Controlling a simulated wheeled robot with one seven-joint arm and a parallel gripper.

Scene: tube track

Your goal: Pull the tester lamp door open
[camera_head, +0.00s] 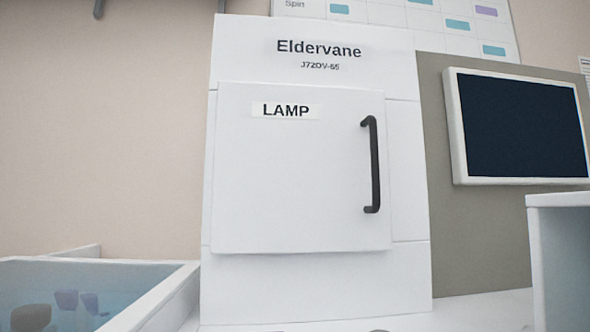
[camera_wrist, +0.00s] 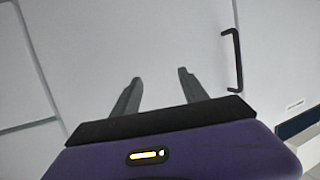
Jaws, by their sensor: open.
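The tester is a tall white cabinet (camera_head: 318,290) marked "Eldervane". Its lamp door (camera_head: 290,190) is a white panel labelled "LAMP" and looks closed. A dark vertical bar handle (camera_head: 374,165) sits on the door's right side. In the wrist view my gripper (camera_wrist: 160,78) has its two grey fingers spread apart with nothing between them. It faces a white panel. The handle (camera_wrist: 236,62) shows there to the right of the fingers, apart from them. My gripper is not visible in the head view.
A bin (camera_head: 150,298) with blurred dark and purple items stands at the lower left. A dark screen in a white frame (camera_head: 522,125) is at the right. A white box-like unit (camera_head: 560,260) stands at the lower right. A chart (camera_head: 400,18) hangs behind.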

